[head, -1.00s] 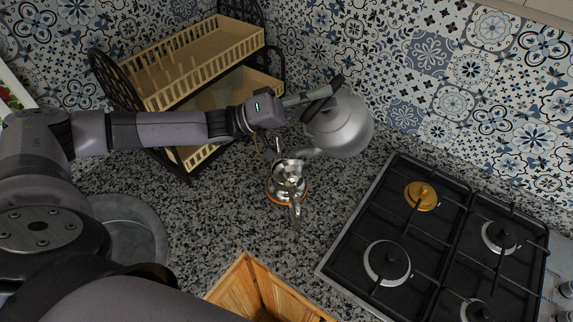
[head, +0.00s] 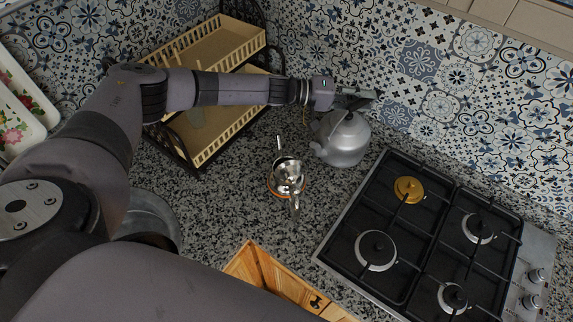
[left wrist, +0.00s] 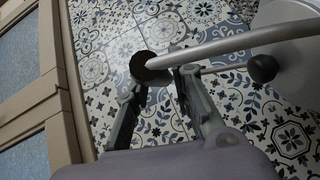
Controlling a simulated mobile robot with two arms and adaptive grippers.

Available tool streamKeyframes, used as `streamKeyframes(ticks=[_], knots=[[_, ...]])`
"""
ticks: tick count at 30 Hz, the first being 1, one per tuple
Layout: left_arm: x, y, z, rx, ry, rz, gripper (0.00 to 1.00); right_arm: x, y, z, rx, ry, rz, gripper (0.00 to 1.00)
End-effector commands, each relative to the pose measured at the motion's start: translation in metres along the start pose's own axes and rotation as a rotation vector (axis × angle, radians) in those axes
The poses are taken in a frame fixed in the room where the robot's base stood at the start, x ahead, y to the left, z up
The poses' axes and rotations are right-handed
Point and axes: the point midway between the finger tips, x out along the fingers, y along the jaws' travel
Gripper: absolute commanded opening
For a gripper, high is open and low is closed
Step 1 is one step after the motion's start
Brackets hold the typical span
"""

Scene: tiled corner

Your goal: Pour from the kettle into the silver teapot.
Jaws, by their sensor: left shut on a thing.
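The grey kettle (head: 343,143) stands roughly upright by the tiled wall, behind and to the right of the teapot. I cannot tell whether its base touches the counter. My left gripper (head: 354,99) is shut on its handle. In the left wrist view the fingers (left wrist: 160,75) close around the handle's dark end, with the metal handle bar (left wrist: 230,45) running right. The silver teapot (head: 288,180) stands on the counter with an orange rim at its base. The kettle's spout is apart from it. The teapot's inside is not clear. My right gripper is not in view.
A gas hob (head: 420,235) lies to the right. A two-tier dish rack (head: 205,95) stands at the back left, under my left arm. A round grey metal vessel (head: 150,215) is at left. A wooden box or drawer (head: 275,280) is in front. Granite counter (head: 225,205) is free around the teapot.

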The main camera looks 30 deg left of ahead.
Motion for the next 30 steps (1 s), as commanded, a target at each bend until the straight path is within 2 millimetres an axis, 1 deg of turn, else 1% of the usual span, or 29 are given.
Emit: streamKeyframes(ticks=[1, 2, 8, 11, 14, 16, 21, 25, 30], knots=[[0.011, -0.004, -0.005, -0.004, -0.005, -0.010, 0.00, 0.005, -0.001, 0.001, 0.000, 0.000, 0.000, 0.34], [0.013, -0.005, -0.006, -0.008, -0.007, -0.016, 0.00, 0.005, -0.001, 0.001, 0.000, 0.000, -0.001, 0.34], [0.014, -0.005, -0.008, -0.016, -0.008, -0.021, 0.00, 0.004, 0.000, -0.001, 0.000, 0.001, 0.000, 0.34], [0.015, 0.004, -0.012, -0.015, -0.008, -0.019, 0.00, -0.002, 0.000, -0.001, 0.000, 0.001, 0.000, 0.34], [0.019, 0.021, -0.020, -0.012, -0.007, -0.018, 0.00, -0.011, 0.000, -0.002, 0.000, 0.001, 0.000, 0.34], [0.022, 0.027, -0.025, -0.012, -0.007, -0.018, 0.00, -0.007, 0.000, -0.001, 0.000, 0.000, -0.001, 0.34], [0.028, 0.047, -0.035, -0.013, -0.008, -0.019, 0.00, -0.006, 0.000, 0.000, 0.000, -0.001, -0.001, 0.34], [0.030, 0.053, -0.038, -0.015, -0.008, -0.020, 0.00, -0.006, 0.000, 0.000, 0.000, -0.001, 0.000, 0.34], [0.030, 0.053, -0.038, -0.016, -0.007, -0.020, 0.00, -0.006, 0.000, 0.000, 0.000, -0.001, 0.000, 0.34]])
